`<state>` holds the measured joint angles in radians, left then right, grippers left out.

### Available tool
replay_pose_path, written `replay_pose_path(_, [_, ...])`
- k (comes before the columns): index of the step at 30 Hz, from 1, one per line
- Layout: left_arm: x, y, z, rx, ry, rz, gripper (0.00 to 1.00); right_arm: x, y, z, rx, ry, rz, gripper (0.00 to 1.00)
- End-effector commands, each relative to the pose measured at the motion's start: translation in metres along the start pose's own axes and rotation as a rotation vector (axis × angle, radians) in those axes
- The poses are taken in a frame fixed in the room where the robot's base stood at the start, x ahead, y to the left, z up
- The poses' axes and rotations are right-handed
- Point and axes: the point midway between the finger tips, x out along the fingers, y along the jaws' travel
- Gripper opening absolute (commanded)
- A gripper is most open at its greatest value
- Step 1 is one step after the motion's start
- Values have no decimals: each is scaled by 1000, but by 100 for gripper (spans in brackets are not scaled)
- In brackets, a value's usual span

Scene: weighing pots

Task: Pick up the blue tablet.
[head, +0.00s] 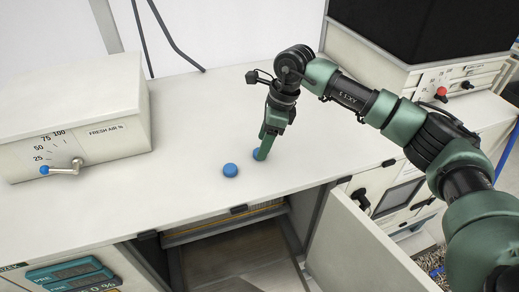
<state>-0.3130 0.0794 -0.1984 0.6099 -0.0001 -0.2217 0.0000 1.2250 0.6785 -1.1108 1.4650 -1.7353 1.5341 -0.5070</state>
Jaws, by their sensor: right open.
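One blue tablet (230,170) lies free to the left of my right gripper. My left gripper is not in view.
A white box with a dial and blue-tipped lever (62,168) stands at the left. A panel with a red knob (441,91) is at the right. An open cabinet door (365,250) hangs below the counter's front edge. The counter around the tablets is clear.

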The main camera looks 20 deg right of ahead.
Motion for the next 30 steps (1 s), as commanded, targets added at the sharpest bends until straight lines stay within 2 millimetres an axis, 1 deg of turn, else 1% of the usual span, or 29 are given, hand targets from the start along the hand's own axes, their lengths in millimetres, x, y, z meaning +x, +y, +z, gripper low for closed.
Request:
replay_pose_path(1, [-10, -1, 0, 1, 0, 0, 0, 5, 1, -1, 1, 2, 6, 59])
replay_pose_path(3, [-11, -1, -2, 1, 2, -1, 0, 16, 1, 0, 1, 1, 4, 59])
replay_pose_path(6, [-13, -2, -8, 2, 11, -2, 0, 25, 0, 0, 1, -1, 2, 59])
replay_pose_path(11, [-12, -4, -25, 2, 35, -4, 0, 28, 0, -1, 0, -1, 0, 59])
replay_pose_path(14, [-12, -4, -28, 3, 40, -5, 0, 28, 0, -1, 0, -1, 1, 59])
replay_pose_path(15, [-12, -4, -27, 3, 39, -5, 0, 28, 0, -1, 0, -1, 1, 48])
replay_pose_path(17, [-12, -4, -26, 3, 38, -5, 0, 28, 0, -1, 0, -1, 1, 31])
replay_pose_path(18, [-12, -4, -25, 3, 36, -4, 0, 28, 0, -1, 0, -1, 1, 20])
replay_pose_path(20, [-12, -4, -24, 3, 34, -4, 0, 28, 0, -1, 0, -1, 1, 3])
replay_pose_path(21, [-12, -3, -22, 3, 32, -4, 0, 28, 0, -1, 0, -1, 1, 0])
replay_pose_path(30, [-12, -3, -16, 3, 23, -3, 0, 28, 0, 0, 0, -2, 0, 0])
